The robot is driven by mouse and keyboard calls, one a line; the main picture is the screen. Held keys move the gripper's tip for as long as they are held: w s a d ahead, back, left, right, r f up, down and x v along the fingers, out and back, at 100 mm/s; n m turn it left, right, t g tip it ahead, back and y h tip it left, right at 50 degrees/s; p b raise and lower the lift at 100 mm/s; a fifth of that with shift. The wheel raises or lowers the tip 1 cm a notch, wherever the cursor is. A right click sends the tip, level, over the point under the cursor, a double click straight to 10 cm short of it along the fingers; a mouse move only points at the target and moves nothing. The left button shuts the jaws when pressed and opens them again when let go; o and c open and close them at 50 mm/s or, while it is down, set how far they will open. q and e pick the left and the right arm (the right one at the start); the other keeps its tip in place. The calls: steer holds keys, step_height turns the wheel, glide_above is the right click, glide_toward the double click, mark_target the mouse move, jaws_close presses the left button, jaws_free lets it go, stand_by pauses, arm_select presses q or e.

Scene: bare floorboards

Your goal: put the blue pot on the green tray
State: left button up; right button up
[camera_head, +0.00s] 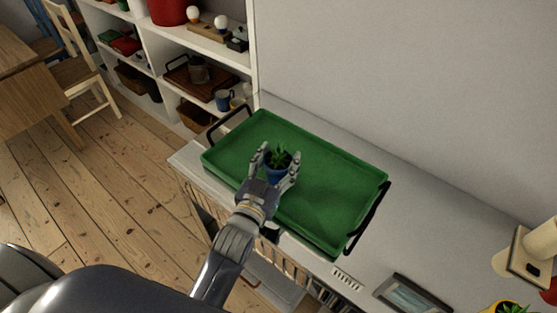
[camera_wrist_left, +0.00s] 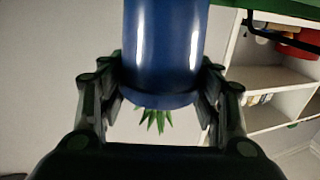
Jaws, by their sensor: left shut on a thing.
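The blue pot (camera_head: 279,172) holds a small green plant and shows in the head view over the middle-left part of the green tray (camera_head: 325,205). My left gripper (camera_head: 277,168) is shut on the pot, with one finger on each side. In the left wrist view the blue pot (camera_wrist_left: 165,55) fills the top centre between the fingers of my left gripper (camera_wrist_left: 160,95), and green leaves stick out past its rim. I cannot tell whether the pot's base touches the tray. My right gripper is not in view.
The tray lies on a white cabinet top (camera_head: 400,262) against the wall, with black handles at its ends. A picture frame (camera_head: 411,296) and a yellow pot (camera_head: 508,307) are at the right. White shelves (camera_head: 215,50) with mugs stand at the back left. The rest of the tray is empty.

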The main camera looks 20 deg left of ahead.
arm_select(q)
steer(key=shift+s+d+r, duration=0.1)
steer(key=shift+s+r, duration=0.05)
steer(key=shift+r, duration=0.05)
steer(key=shift+f, duration=0.1)
steer(key=o, duration=1.1)
steer(key=shift+f, duration=0.15)
steer(key=o, duration=0.3)
steer(key=shift+r, duration=0.25)
steer(key=s+b, duration=0.1)
steer(key=s, duration=1.1)
steer(key=shift+a+b, duration=0.35)
steer(key=shift+a, duration=0.05)
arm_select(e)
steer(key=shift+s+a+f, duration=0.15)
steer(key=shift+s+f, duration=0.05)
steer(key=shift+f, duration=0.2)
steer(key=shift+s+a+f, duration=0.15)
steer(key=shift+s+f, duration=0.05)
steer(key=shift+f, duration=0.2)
